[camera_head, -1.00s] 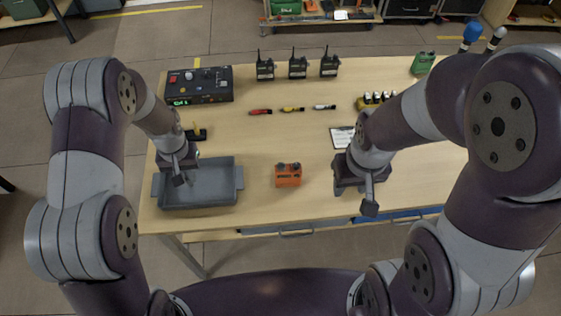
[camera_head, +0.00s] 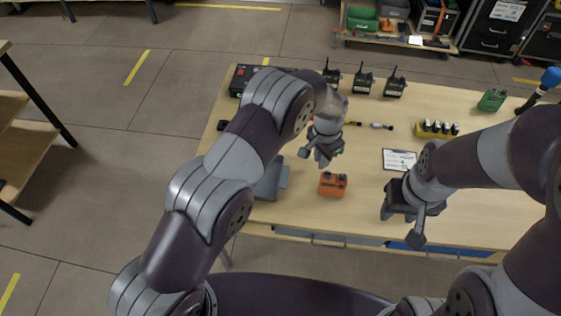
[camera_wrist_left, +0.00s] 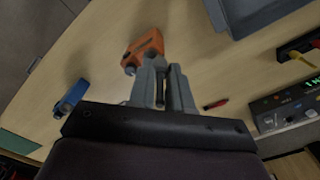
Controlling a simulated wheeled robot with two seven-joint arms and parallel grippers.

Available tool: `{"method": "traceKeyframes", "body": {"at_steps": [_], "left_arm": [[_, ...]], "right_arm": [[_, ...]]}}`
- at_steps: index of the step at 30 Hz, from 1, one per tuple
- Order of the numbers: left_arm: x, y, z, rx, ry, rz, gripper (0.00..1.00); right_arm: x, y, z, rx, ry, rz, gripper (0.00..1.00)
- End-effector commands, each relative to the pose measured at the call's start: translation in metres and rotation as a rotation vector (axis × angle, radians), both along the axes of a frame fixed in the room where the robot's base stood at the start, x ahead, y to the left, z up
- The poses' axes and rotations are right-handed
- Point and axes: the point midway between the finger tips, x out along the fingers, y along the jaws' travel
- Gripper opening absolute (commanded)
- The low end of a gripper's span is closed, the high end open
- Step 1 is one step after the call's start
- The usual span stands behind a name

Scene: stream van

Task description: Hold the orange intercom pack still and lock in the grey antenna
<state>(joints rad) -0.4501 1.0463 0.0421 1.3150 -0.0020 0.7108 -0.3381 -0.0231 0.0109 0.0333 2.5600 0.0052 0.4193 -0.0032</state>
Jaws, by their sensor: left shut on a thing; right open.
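The orange intercom pack (camera_head: 333,184) stands on the table to the right of the grey tray. In the left wrist view the pack (camera_wrist_left: 143,48) shows just beyond my left fingertips. My left gripper (camera_head: 322,157) is above and behind the pack, apart from it. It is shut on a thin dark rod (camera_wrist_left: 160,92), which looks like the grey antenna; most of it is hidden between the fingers. My right gripper (camera_head: 403,205) is open and empty, to the right of the pack near the front edge.
The grey tray (camera_head: 272,185) is mostly hidden behind my left arm. A clipboard (camera_head: 399,159), a yellow battery holder (camera_head: 437,129) and a green bottle (camera_head: 492,100) stand to the right. Several radios (camera_head: 363,83) line the back. The wood around the pack is clear.

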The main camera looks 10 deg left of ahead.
Motion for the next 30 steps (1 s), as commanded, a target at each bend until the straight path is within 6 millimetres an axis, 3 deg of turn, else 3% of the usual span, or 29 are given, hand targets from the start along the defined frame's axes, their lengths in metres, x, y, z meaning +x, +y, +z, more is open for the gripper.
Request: {"method": "traceKeyframes", "body": {"at_steps": [3, 7, 12, 22, 30], "left_arm": [[0.011, -0.027, 0.012, 0.001, -0.010, -0.183, 0.00], [0.018, -0.030, 0.030, 0.008, -0.004, -0.325, 0.00], [0.013, -0.026, 0.030, 0.018, 0.025, -0.410, 0.00], [0.013, -0.026, 0.030, 0.018, 0.024, -0.412, 0.00], [0.012, -0.025, 0.001, 0.018, 0.026, -0.411, 0.00]], "right_arm": [[0.000, 0.000, 0.000, 0.000, 0.000, 0.000, 0.43], [0.000, 0.000, 0.000, 0.000, 0.000, 0.000, 0.43], [0.000, 0.000, 0.000, 0.000, 0.000, 0.000, 0.43], [0.000, 0.000, 0.000, 0.000, 0.000, 0.000, 0.43], [0.000, 0.000, 0.000, 0.000, 0.000, 0.000, 0.43]]}}
